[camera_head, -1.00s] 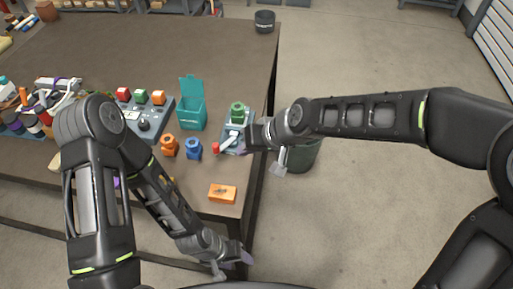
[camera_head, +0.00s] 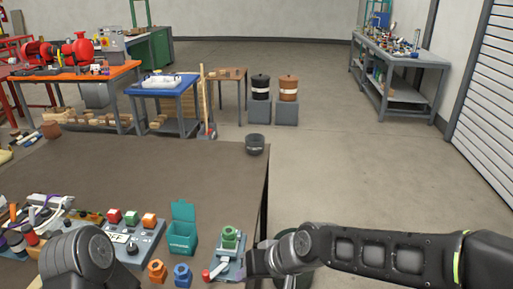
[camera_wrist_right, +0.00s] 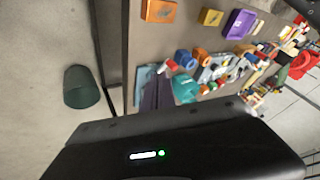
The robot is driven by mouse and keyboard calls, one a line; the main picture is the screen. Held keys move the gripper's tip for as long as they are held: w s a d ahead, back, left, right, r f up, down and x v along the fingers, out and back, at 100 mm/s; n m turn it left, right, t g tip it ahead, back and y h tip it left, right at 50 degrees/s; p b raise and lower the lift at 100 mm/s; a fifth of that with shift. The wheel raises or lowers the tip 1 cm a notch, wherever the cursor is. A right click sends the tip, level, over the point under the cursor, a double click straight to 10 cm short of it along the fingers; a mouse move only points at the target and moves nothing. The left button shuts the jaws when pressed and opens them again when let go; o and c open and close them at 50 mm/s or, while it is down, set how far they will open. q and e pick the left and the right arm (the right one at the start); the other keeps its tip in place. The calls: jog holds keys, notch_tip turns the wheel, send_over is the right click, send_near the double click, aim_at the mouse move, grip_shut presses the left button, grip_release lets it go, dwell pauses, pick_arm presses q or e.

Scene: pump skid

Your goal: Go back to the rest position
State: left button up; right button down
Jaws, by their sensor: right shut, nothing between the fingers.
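My right arm (camera_head: 380,248) reaches in from the right in the head view. Its gripper (camera_head: 252,264) is at the table's right edge, just right of the grey valve unit (camera_head: 228,262) with a green top and red-ended lever. I see nothing held in it, and it is shut. In the right wrist view the gripper's dark finger part (camera_wrist_right: 157,92) points toward the table items; its tips are hard to make out. Only a rounded joint of my left arm (camera_head: 76,258) shows at the bottom left of the head view; the left gripper is out of frame.
On the brown table (camera_head: 150,170) are a teal open box (camera_head: 182,236), a button panel (camera_head: 140,240), and orange (camera_head: 157,271) and blue (camera_head: 182,274) fittings. A black pot (camera_head: 255,145) stands at the far right corner. A dark green bin (camera_wrist_right: 82,87) is on the floor.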

jog(key=d+f+m+t+h, duration=0.1)
jog(key=d+f, duration=0.3)
jog(key=f, duration=1.2)
jog(key=s+d+f+m+g, duration=0.1)
jog(key=s+d+f+g, duration=0.1)
jog(key=s+f, duration=0.6)
jog(key=s+d+f+m+g+h, duration=0.1)
jog(key=s+d+f, duration=0.3)
jog(key=s+f, duration=0.5)
jog(key=shift+d+f+m+g, duration=0.25)
jog(key=shift+f+m+g, duration=0.45)
jog(key=shift+f+m, duration=0.15)
